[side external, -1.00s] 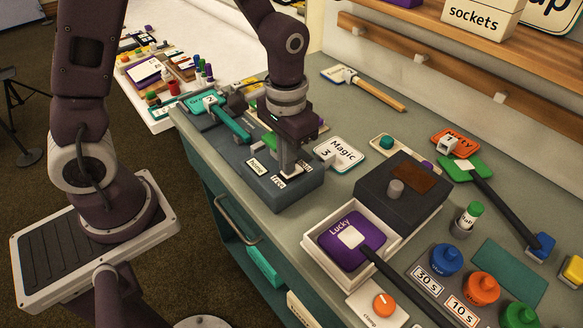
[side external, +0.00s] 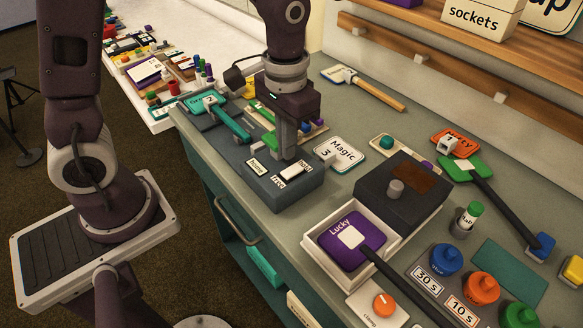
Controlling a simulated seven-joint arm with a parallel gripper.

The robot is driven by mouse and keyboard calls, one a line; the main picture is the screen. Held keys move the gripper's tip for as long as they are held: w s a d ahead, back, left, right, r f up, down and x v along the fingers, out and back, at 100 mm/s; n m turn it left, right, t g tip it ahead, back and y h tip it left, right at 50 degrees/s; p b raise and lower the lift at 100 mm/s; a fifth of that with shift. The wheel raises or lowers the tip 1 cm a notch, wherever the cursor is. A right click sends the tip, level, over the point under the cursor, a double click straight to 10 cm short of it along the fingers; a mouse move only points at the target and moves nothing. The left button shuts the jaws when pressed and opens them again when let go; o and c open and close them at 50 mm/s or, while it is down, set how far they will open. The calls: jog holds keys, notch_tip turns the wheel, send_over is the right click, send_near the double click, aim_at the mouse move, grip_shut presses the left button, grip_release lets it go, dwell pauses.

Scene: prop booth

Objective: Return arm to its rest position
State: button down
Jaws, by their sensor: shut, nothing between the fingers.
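My gripper (side external: 288,153) is shut and empty, pointing down over the dark grey switch block (side external: 284,194) on the counter. Its tip shows just behind the block's white rocker switch (side external: 291,172). A small gap seems to lie between the tip and the rocker, but I cannot tell the exact height. The block has a white label reading "home" (side external: 256,166) on the left and one reading "free" (side external: 278,182) in front. A third label near the rocker is hard to read.
A teal-handled paddle (side external: 231,122) lies left of my gripper, and the "Magic 3" sign (side external: 339,153) lies right. A dark box (side external: 401,188) and a white tray (side external: 313,242) holding the purple "Lucky" paddle (side external: 337,240) stand further right. The wooden shelf rail (side external: 425,62) runs behind.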

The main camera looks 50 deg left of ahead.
jog(key=shift+r, duration=1.15)
jog(key=s+a+r+t, duration=0.3)
jog(key=s+r+t, duration=0.2)
jog(key=s+r, duration=0.6)
jog(key=s, duration=0.4)
jog(key=shift+a+t, duration=0.2)
jog(key=shift+t, duration=0.1)
